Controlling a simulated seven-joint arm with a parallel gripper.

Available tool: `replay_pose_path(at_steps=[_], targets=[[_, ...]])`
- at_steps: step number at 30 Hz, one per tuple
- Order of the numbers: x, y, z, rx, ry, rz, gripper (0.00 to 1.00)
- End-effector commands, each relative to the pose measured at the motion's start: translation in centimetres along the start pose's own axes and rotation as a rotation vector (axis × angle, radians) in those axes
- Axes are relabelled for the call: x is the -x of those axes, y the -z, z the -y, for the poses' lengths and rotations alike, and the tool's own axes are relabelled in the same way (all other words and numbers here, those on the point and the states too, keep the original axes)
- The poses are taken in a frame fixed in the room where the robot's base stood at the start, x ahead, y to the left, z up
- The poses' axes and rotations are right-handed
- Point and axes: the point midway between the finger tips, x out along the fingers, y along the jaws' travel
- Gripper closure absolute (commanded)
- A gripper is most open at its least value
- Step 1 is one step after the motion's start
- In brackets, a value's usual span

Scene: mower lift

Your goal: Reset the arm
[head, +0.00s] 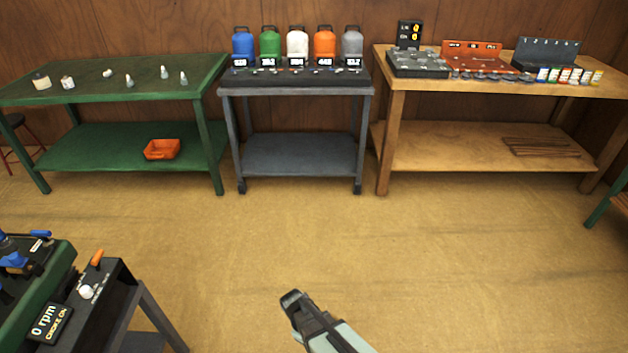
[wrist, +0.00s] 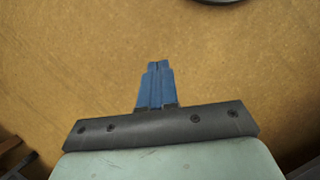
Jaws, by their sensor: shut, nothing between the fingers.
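My gripper (head: 290,298) shows at the bottom centre of the head view, over bare floor. Its two blue fingers meet in the wrist view (wrist: 157,66), shut with nothing between them. It touches no object and is well apart from the benches. In the wrist view only tan floor lies beyond the fingertips, with part of a dark round object (wrist: 222,2) at the top edge, too cut off to identify.
A control box (head: 95,290) reading "0 rpm" and "choke on" stands at lower left beside a green unit. A green bench (head: 120,95), a grey cart (head: 300,90) with coloured jugs and a wooden bench (head: 480,90) line the wall. The floor between is clear.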

Motion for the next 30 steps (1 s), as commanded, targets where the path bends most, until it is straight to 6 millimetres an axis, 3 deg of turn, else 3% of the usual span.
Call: replay_pose_path(at_steps=[1, 8, 18, 24, 30], targets=[[-1.4, -2.0, -0.2, -0.051, 0.033, 0.014, 1.0], [-6.4, -8.8, -0.1, -0.274, 0.17, 0.068, 1.0], [-11.6, -17.7, 2.9, -0.599, 0.368, 0.154, 1.0], [-13.0, -20.6, 4.8, -0.728, 0.446, 0.19, 1.0], [-13.4, -21.5, 5.5, -0.774, 0.472, 0.203, 1.0]])
